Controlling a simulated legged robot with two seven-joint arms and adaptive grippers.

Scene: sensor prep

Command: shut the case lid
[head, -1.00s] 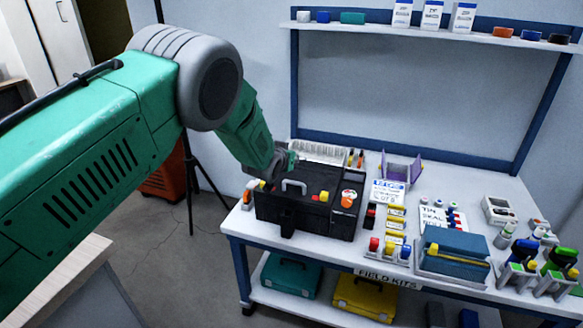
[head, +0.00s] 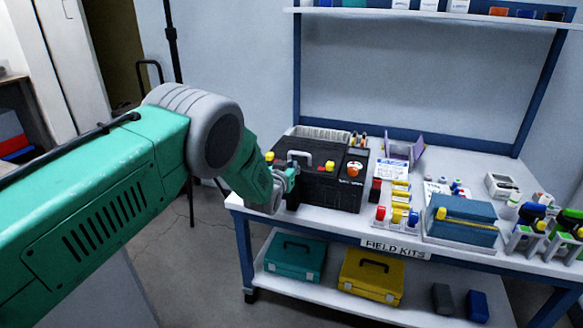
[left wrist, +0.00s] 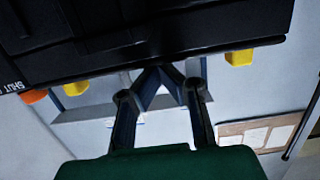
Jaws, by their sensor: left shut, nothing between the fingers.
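The black case (head: 333,190) stands on the workbench, left of its middle. Its dark top has a grey handle (head: 299,158). The top looks flat and about level; I cannot tell whether the lid is fully down. My left gripper (head: 290,178) is at the case's front left side, just below the handle, and partly hides that side. In the left wrist view its fingers (left wrist: 160,72) meet with nothing between them, close under a dark panel of the case (left wrist: 150,30) with white "SHUT" lettering. Contact is unclear. My right gripper is in neither view.
Vials, a blue box (head: 462,222) and bottles crowd the bench (head: 420,243) to the right. Teal and yellow kits sit on the lower shelf. Floor is open at the left.

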